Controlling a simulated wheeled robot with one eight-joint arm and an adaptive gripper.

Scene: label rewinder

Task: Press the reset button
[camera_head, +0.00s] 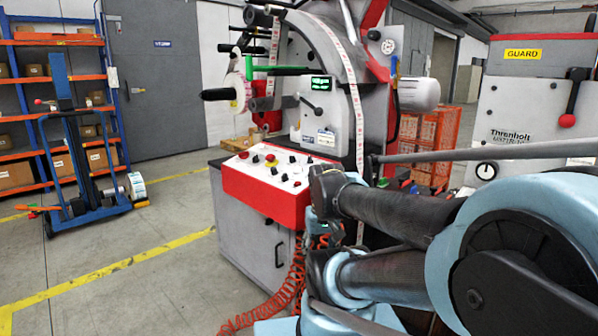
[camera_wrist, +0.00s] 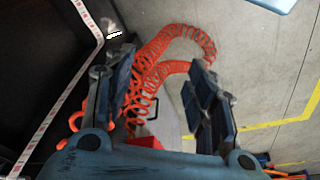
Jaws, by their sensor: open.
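The red control box with a white top (camera_head: 262,188) stands at the front of the rewinder. The labels are too small to read, so I cannot tell which is the reset button. My gripper (camera_wrist: 158,66) is open and empty in the wrist view, its two fingers well apart. In the head view it is beside the box's right end, partly hidden by my arm. A red patch, probably the box, shows low between the fingers in the wrist view (camera_wrist: 146,142).
A coiled orange hose (camera_head: 288,290) hangs below the box and crosses behind my fingers in the wrist view (camera_wrist: 150,60). The rewinder (camera_head: 345,130) with its label web rises behind. A blue hand truck (camera_head: 85,170) and shelves stand left.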

